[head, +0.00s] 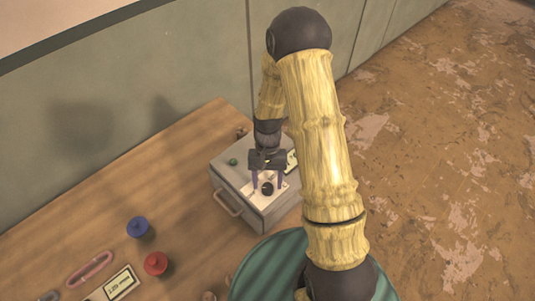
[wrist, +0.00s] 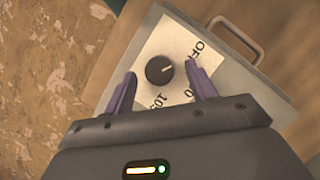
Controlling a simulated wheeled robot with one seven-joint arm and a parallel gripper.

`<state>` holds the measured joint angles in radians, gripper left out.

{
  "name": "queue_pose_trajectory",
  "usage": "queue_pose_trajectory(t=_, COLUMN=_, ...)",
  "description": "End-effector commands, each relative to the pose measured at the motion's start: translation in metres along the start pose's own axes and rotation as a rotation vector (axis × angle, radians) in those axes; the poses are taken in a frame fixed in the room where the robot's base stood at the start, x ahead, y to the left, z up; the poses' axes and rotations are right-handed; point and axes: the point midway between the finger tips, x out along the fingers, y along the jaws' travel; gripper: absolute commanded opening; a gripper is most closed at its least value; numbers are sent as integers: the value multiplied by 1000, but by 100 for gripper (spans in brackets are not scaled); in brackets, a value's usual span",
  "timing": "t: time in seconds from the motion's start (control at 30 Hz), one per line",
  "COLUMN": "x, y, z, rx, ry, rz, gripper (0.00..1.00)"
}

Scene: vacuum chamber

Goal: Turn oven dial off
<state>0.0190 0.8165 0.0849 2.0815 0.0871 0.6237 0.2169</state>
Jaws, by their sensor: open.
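The oven is a grey box (head: 234,174) with a handle (head: 228,203) on its front, standing on the wooden table. A dark round dial (wrist: 160,69) sits on a white label plate (wrist: 183,36) on the oven's top. In the wrist view the plate shows "OFF" at the upper right and numbers nearer my gripper. A light pointer mark on the dial points right and slightly up. The dial also shows in the head view (head: 267,188). My gripper (wrist: 162,75) is open, its purple fingers on either side of the dial with gaps showing; contact is not visible.
A blue knob (head: 137,227), a red knob (head: 156,263), a pink loop-shaped handle (head: 89,269) and a small display (head: 121,284) are on the table at left. A wall stands behind the table.

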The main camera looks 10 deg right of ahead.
Motion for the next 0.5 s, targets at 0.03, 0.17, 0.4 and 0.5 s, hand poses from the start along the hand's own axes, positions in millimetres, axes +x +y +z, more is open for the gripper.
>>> queue_pose_trajectory(t=0.03, x=-5, y=0, z=-2, rx=0, ry=4, rz=-1, gripper=57)
queue_pose_trajectory(t=0.17, x=-25, y=0, z=-2, rx=1, ry=6, rz=-1, gripper=57)
queue_pose_trajectory(t=0.4, x=-72, y=0, z=-2, rx=1, ry=7, rz=-2, gripper=57)
queue_pose_trajectory(t=0.5, x=-93, y=0, z=-2, rx=1, ry=8, rz=-2, gripper=57)
